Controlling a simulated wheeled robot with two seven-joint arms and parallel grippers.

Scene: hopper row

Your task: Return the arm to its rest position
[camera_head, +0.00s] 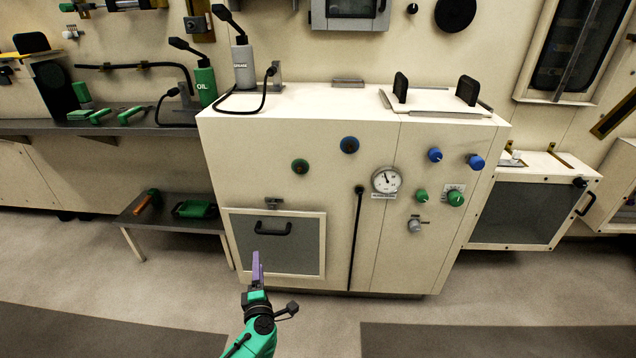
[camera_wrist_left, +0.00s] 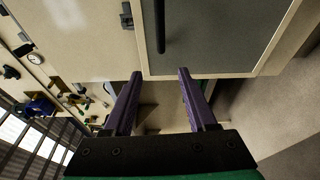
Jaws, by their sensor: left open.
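My left arm is green with a black wrist and comes in from the bottom of the head view. Its gripper (camera_head: 257,262) has purple fingers and shows in front of the lower left door of the cream cabinet. In the left wrist view the two purple fingers of the left gripper (camera_wrist_left: 160,92) stand apart with nothing between them. The grey door panel (camera_wrist_left: 210,35) with its dark handle (camera_wrist_left: 160,25) is ahead of the fingers there. I cannot tell the exact gap to the door. My right gripper is not in view.
The cream cabinet (camera_head: 300,220) carries knobs, a gauge (camera_head: 386,180) and a closed door with a black handle (camera_head: 272,229). A low shelf (camera_head: 170,215) with tools is at left. An oil can (camera_head: 205,85) stands on the left bench. The floor in front is clear.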

